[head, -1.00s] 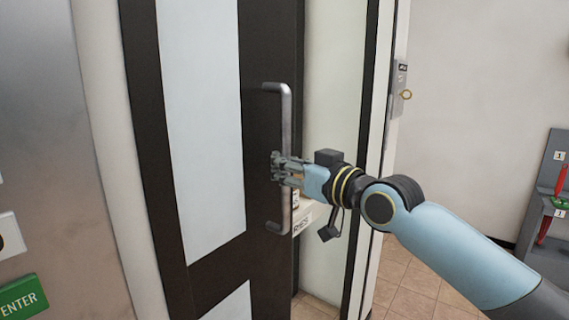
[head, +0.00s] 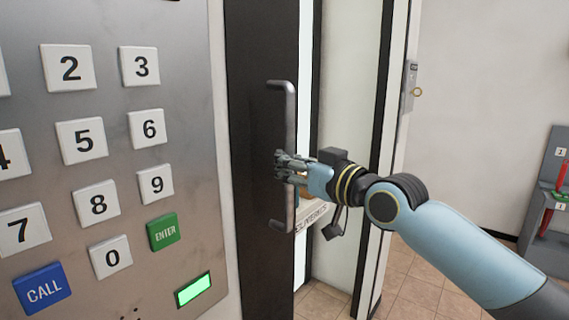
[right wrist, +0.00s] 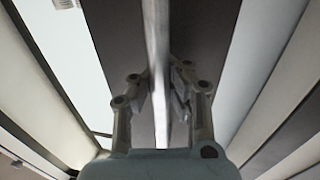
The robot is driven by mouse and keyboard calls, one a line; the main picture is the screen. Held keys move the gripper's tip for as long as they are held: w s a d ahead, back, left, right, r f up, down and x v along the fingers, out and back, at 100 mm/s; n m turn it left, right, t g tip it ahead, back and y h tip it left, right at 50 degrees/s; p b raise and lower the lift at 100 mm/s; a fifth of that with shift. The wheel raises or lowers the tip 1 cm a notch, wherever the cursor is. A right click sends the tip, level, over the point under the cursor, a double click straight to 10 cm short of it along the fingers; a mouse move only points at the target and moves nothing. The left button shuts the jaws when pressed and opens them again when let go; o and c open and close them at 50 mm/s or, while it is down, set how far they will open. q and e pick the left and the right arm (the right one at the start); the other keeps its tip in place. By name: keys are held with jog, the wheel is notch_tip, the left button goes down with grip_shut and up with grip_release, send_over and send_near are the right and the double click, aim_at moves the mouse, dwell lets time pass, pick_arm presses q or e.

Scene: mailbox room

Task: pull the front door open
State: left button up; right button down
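The front door (head: 250,110) is dark-framed and stands ajar, with a gap showing to the right of its edge. Its long vertical metal handle (head: 289,110) is on the side facing me. My right gripper (head: 281,165) is at the handle's middle in the head view. In the right wrist view the handle (right wrist: 158,45) runs between the two fingers (right wrist: 160,98), which are closed in on both sides of it. My left gripper is not in view.
A large metal keypad panel (head: 190,60) fills the left of the head view and hides part of the door. Tiled floor (head: 320,300) shows through the gap. A grey rack with red items (head: 550,200) stands at the far right. A lock box (head: 411,85) hangs on the wall.

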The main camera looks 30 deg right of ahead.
jog(key=c, duration=1.4)
grip_release()
jog(key=shift+s+d+f, duration=0.15)
jog(key=shift+s+d, duration=0.25)
jog(key=shift+o, duration=0.8)
jog(key=shift+w+a, duration=0.15)
jog(key=shift+w, duration=0.05)
jog(key=s+d, duration=0.1)
jog(key=s, duration=0.6)
jog(key=shift+s+d, duration=0.2)
